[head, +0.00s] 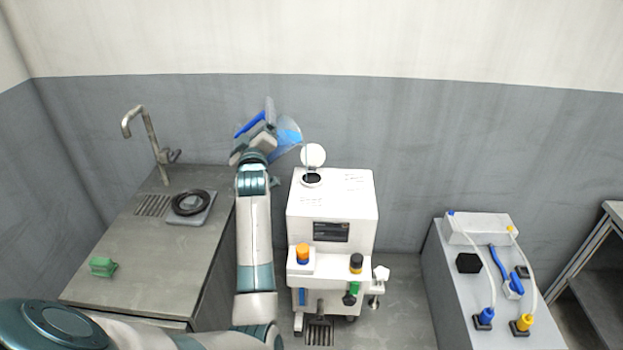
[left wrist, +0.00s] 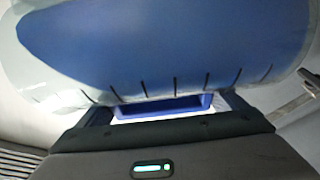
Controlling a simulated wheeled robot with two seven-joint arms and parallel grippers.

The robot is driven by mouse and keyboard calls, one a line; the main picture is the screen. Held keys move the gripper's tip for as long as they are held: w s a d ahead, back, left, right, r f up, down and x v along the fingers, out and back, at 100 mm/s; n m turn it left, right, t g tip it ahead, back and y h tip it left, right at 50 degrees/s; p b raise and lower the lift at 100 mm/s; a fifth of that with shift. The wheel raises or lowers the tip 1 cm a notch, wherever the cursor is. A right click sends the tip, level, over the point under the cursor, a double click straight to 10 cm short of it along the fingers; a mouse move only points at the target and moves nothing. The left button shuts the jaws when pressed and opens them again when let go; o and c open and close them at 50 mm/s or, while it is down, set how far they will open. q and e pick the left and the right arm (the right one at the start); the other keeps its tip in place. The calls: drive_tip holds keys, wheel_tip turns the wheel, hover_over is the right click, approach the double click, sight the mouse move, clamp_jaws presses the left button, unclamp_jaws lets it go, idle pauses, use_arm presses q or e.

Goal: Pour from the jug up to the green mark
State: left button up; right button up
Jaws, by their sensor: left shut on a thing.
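The clear jug (head: 287,135) has a blue handle and blue liquid in it. It is tilted to the right, high beside the open filler opening (head: 311,180) of a white machine (head: 332,210). My left gripper (head: 262,137) is shut on the jug's handle. A thin faint line runs down from the jug's lip towards the opening; I cannot tell if it is liquid. The left wrist view shows the jug wall (left wrist: 170,50) close up, with blue liquid and black tick marks. I cannot make out a green mark. My right gripper is out of view.
A grey counter (head: 120,240) at left bears a tap (head: 150,140), a black ring on a scale (head: 192,205) and a green block (head: 103,267). A grey cabinet (head: 455,290) with tubes stands at right. Floor shows between machine and cabinet.

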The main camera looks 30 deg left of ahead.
use_arm(q)
drive_tip(key=shift+w+d+m+t+h, duration=0.2)
drive_tip(key=shift+d+m+t+h, duration=0.15)
drive_tip(key=shift+m, duration=0.55)
drive_tip(key=shift+w+d+m+t+h, duration=0.2)
drive_tip(key=shift+d+m, duration=0.25)
drive_tip(key=shift+m, duration=0.45)
idle(6.2)
